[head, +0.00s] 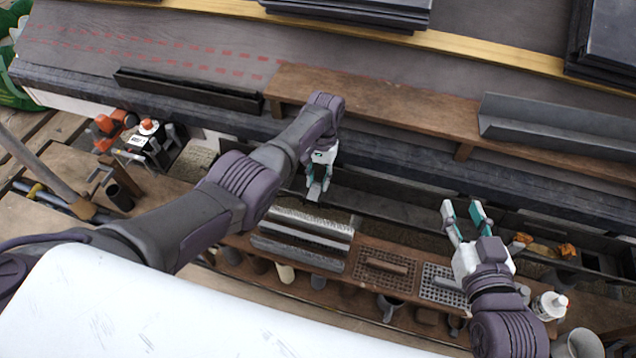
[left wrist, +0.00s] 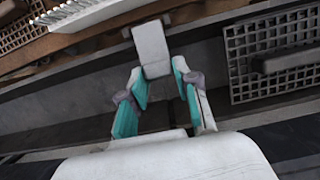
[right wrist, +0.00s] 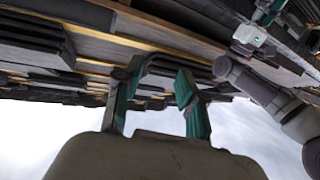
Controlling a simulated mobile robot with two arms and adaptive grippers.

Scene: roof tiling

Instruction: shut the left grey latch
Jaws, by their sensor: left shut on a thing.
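My left gripper (head: 319,186) reaches down to the dark trough in front of the roof edge. Its teal-padded fingers also show in the left wrist view (left wrist: 158,78), closed on the sides of a light grey flat plate, the left grey latch (left wrist: 151,42). In the head view the latch (head: 314,196) is a small pale piece at the fingertips, mostly covered by them. Whether it is seated cannot be told. My right gripper (head: 466,212) is open and empty above the right part of the trough. Its spread fingers also show in the right wrist view (right wrist: 155,95).
A wooden rack (head: 340,268) with brushes and perforated trays stands in front of the trough. A brown plank (head: 400,108) and a grey gutter piece (head: 555,128) lie along the roof edge. A white bottle (head: 549,305) stands at the right.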

